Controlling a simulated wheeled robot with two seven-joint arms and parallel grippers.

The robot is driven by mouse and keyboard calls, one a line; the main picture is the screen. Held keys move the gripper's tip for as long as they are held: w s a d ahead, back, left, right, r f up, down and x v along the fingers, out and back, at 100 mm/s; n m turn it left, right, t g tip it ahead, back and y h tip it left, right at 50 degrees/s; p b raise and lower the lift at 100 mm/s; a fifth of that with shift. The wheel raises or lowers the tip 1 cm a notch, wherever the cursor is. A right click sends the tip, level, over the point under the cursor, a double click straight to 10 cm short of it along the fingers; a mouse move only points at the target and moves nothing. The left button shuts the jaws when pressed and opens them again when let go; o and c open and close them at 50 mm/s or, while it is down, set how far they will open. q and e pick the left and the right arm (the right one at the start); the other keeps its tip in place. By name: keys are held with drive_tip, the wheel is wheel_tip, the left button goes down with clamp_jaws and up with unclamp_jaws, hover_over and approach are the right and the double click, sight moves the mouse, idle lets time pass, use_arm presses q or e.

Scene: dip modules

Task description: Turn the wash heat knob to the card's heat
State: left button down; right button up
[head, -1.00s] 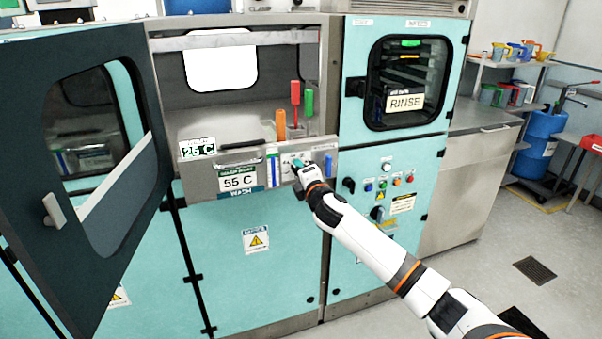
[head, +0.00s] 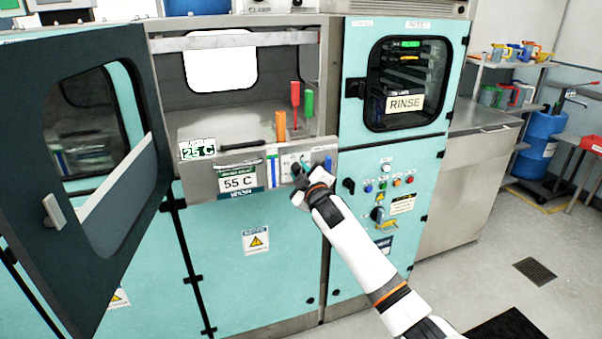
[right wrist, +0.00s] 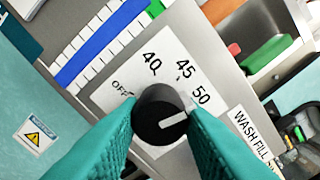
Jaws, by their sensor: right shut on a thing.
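The wash heat knob (right wrist: 160,118) is black with a white pointer line, on a white dial plate (right wrist: 118,60) marked OFF, 40, 45 and 50. The pointer aims to the right and slightly up, roughly toward 50; any marks beyond that are hidden by a finger. My right gripper (right wrist: 160,128) is shut on the knob, one teal finger on each side. In the head view my right gripper (head: 300,173) is at the dial on the front panel. The card (head: 238,180) reads 55 C, with WASH below. My left gripper is not in view.
A 25 C display (head: 198,149) sits above the card. A dark door (head: 100,250) stands open at the left. Red, green and orange handles (head: 295,93) stand behind the panel. A WASH FILL label (right wrist: 250,133) is beside the dial. The RINSE unit (head: 404,103) is at the right.

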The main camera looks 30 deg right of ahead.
drive_tip(key=m+p, duration=0.1)
drive_tip(key=m, duration=0.4)
drive_tip(key=shift+a+f+m, duration=0.1)
drive_tip(key=shift+m, duration=0.2)
drive_tip(key=m+p, duration=0.1)
drive_tip(key=m, duration=0.5)
idle(0.4)
drive_tip(key=o, duration=1)
drive_tip(key=shift+b+v, duration=1.05)
drive_tip(key=shift+v, duration=4.95)
drive_tip(key=shift+f, duration=0.1)
